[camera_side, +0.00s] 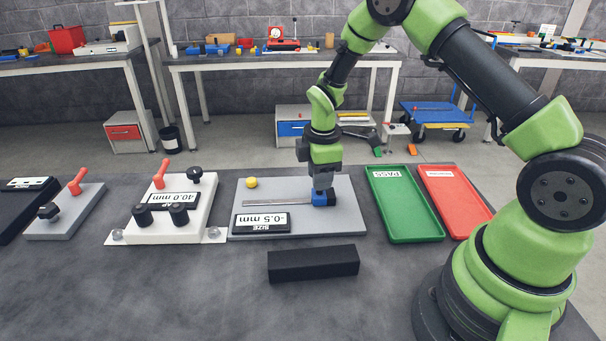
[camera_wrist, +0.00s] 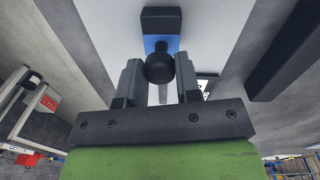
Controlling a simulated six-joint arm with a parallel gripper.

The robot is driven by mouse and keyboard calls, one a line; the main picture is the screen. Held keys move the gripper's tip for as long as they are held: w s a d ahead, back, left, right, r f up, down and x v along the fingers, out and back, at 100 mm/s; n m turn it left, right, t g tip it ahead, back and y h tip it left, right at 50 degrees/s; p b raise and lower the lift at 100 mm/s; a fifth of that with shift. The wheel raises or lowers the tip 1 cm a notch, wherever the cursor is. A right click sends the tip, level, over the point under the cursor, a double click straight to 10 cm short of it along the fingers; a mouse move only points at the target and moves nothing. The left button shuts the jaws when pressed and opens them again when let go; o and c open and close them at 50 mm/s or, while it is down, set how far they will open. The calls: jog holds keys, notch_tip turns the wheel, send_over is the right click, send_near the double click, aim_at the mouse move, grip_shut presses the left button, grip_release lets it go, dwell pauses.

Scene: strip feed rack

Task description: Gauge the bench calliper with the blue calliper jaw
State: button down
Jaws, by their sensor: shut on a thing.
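The bench calliper is a grey plate (camera_side: 340,222) with a thin metal beam (camera_side: 275,203) and a black SIZE display (camera_side: 262,223) that seems to read -0.5 mm. The blue calliper jaw (camera_side: 324,199) is at the beam's right end. In the wrist view the blue jaw (camera_wrist: 150,43) lies between a black block (camera_wrist: 161,20) and a round black knob (camera_wrist: 160,66). My gripper (camera_side: 321,189) points down over the jaw and is shut on it at the knob. Its fingers (camera_wrist: 159,78) flank the knob. The exact contact is partly hidden.
A yellow ball (camera_side: 251,183) sits on the plate's back left. A black bar (camera_side: 313,263) lies in front. Green PASS tray (camera_side: 416,232) and red tray (camera_side: 466,226) stand at right. A white gap fixture (camera_side: 205,208) marked 40.0 mm and a grey clamp block (camera_side: 66,226) stand left.

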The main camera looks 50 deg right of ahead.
jog(key=shift+s+d, duration=0.15)
jog(key=shift+d, duration=0.05)
jog(key=c, duration=0.8)
grip_release()
notch_tip(320, 180, up, 10)
jog(key=shift+s+a, duration=0.2)
